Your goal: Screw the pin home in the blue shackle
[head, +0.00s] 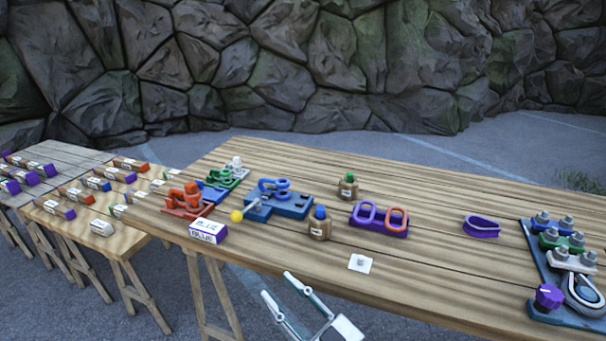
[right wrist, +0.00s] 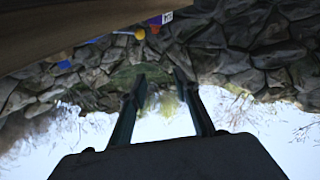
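The blue shackle (head: 275,187) sits on a blue block (head: 290,207) on the left part of the long table. A grey pin with a yellow ball end (head: 237,216) sticks out toward the front left of the block; I cannot tell how deep it sits in the shackle. The yellow ball also shows in the right wrist view (right wrist: 139,33), at the table edge. My right gripper (head: 277,284) is open and empty, in front of and below the table's front edge, apart from the pin. My left gripper is not in view.
A box marked BLUE (head: 207,231) stands at the table edge left of the pin. A blue-capped bottle (head: 320,224) and a purple block (head: 380,219) are to the right.

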